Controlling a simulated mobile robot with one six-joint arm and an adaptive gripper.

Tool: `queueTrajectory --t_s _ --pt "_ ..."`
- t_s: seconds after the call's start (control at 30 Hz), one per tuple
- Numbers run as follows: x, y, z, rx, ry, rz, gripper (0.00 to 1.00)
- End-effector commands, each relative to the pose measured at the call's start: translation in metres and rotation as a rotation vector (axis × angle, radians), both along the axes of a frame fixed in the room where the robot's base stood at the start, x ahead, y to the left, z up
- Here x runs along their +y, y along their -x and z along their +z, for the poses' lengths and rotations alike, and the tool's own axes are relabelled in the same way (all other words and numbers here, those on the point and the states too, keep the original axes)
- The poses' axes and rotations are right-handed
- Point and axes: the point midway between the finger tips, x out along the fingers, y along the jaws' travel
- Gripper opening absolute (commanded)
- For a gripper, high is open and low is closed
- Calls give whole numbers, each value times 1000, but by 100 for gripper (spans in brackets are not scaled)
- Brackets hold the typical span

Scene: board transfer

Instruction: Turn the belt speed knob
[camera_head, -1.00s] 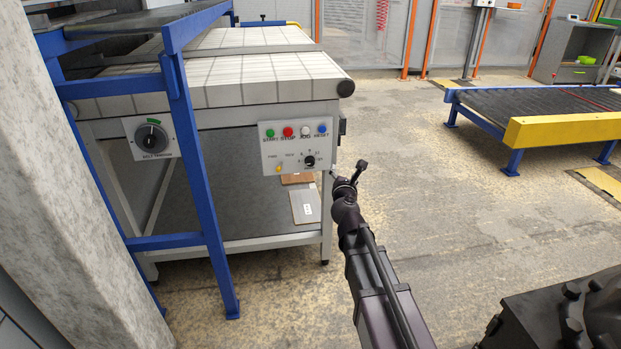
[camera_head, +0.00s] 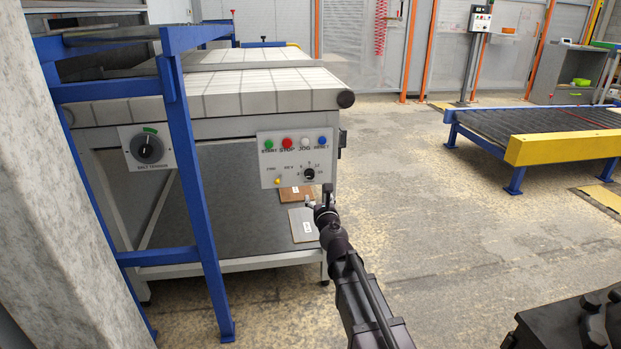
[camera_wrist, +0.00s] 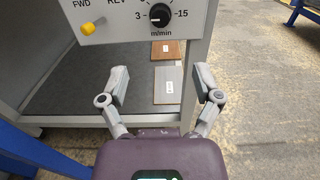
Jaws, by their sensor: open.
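The belt speed knob (camera_head: 309,174) is a small black dial with a white pointer mark, low on the right of the grey control panel (camera_head: 268,160). In the wrist view the knob (camera_wrist: 159,15) sits at the top middle, with 3, 15 and m/min printed around it. My gripper (camera_head: 318,201) is just below the knob in the head view. In the wrist view my gripper (camera_wrist: 160,84) is open, its two fingers spread wide with nothing between them. The knob lies beyond the fingertips, and they do not touch it.
A yellow FWD/REV switch (camera_wrist: 93,26) is left of the knob. START, STOP, JOG and RESET buttons line the panel top. Two boards lie on the lower shelf. Open floor is right.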

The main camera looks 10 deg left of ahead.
Motion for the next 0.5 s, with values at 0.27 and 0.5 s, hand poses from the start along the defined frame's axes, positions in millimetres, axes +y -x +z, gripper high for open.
queueTrajectory --t_s 0.27,0.5 --pt "5 -18 0 0 -1 0 82" --pt "15 -50 0 -1 -1 0 82"
